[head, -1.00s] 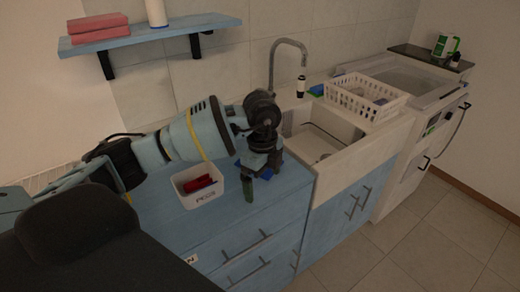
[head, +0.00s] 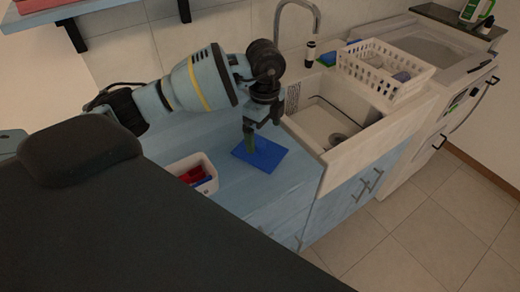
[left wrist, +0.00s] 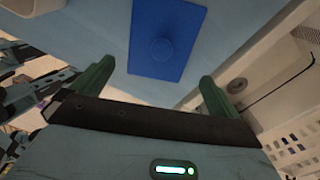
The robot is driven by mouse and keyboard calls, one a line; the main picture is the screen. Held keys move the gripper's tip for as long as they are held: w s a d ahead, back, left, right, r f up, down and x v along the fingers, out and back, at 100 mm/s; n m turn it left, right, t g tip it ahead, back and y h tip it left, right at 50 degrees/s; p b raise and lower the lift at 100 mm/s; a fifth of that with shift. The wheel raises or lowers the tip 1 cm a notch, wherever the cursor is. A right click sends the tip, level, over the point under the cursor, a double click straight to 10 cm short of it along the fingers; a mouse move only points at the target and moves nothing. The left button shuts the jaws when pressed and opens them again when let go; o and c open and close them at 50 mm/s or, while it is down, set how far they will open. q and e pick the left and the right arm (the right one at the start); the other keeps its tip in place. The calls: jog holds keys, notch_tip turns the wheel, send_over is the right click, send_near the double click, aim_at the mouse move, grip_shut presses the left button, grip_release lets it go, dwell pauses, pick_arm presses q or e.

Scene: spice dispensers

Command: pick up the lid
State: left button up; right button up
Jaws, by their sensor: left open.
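The lid is a flat blue rectangle (head: 268,158) lying on the light blue counter near the sink. In the left wrist view the lid (left wrist: 177,62) shows a round raised knob in its middle. My left gripper (head: 252,146) hangs fingers down over the lid's back-left part in the head view. In the left wrist view its two green fingers (left wrist: 155,75) are spread wide and empty, with the lid beyond and between them. The head view does not clearly show the height gap. My right gripper is not in view.
A small white bin (head: 211,184) with red and blue things stands left of the lid. The sink (head: 330,120) with its faucet (head: 299,8) is to the right. A white basket (head: 384,69) stands behind the sink. A blue shelf (head: 95,8) is on the wall.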

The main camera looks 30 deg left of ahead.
aim_at(260, 144)
pick_arm(q)
notch_tip(260, 144, down, 2)
jog(key=shift+w+a+f, duration=0.1)
jog(key=f, duration=0.2)
jog(key=a+f, duration=0.1)
jog(key=f, duration=0.1)
jog(key=shift+f, duration=0.5)
jog(key=c, duration=0.6)
